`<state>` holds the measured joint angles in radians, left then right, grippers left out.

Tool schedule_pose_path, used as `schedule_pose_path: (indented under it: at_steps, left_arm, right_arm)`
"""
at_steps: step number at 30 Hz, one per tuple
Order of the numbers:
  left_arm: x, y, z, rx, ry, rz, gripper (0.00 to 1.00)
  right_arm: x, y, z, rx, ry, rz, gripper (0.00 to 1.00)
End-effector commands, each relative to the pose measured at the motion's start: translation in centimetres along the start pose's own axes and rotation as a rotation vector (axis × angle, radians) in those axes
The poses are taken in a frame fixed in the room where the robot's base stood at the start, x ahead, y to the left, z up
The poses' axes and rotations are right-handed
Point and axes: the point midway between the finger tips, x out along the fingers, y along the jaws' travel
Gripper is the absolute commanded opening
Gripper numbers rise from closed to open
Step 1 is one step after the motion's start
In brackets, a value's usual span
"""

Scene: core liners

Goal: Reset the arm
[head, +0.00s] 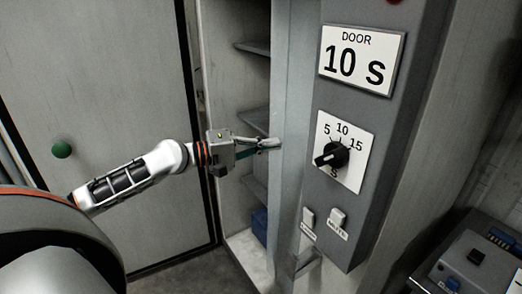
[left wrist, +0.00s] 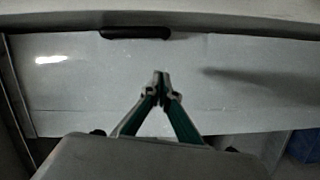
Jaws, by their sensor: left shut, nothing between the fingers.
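My left gripper (head: 268,144) reaches in from the left in the head view. Its fingers are shut and empty. Its tips are at the left edge of the grey panel post, in front of the open shelf space; whether they touch it I cannot tell. In the left wrist view the closed fingertips (left wrist: 161,78) point at a plain grey surface (left wrist: 90,85), with a dark slot-like bar (left wrist: 135,32) above them. My right gripper is in neither view.
A control panel (head: 392,120) carries a "DOOR 10 S" sign (head: 361,60), a black dial (head: 331,154) and two white switches (head: 338,217). Shelves (head: 253,120) stand behind my gripper. A grey door with a green knob (head: 62,149) is at left. A blue box (head: 259,226) sits low down.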

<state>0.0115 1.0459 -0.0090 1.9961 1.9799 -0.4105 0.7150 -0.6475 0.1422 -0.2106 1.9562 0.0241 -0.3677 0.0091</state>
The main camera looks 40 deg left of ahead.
Motion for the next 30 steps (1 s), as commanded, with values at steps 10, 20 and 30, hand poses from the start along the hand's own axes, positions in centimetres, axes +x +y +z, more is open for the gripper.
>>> schedule_pose_path:
  at_steps: [10,20,30]
  left_arm:
    - [-2.6,0.0,0.0,0.0,-0.001,0.0,0.0]
    - [-2.8,-0.8,0.2,0.013,0.004,-0.009,0.0]
    - [-3.4,-17.6,6.5,0.343,0.055,-0.227,0.0]
  right_arm:
    - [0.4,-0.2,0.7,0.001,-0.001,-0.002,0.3]
    - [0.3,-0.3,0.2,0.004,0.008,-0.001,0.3]
    - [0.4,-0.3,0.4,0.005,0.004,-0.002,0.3]
